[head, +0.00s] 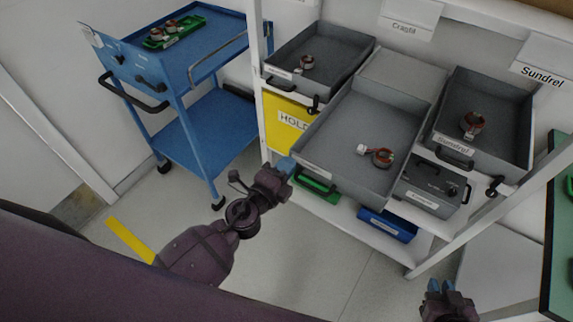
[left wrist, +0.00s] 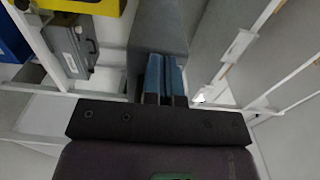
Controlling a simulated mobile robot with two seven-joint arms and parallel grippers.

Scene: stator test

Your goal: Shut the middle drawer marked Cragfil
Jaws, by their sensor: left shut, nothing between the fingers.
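The middle drawer (head: 345,125), grey and below the Cragfil sign (head: 405,27), is pulled far out of the rack. A small copper-and-white part (head: 380,157) lies in it. Its front panel, with a label and dark handle, faces me. My left gripper (head: 286,166) is shut and empty at the drawer's left front corner; whether it touches is unclear. In the left wrist view its blue fingers (left wrist: 165,75) are together in front of a grey surface. My right gripper (head: 440,287) is low at the right, away from the drawers, with its blue fingertips apart.
The left drawer (head: 345,45) and right Sundrel drawer (head: 500,95) are also out, each holding a part. Below are a yellow HOLD bin (head: 287,122), a grey case (head: 432,188) and a blue bin (head: 387,225). A blue cart (head: 205,150) stands left.

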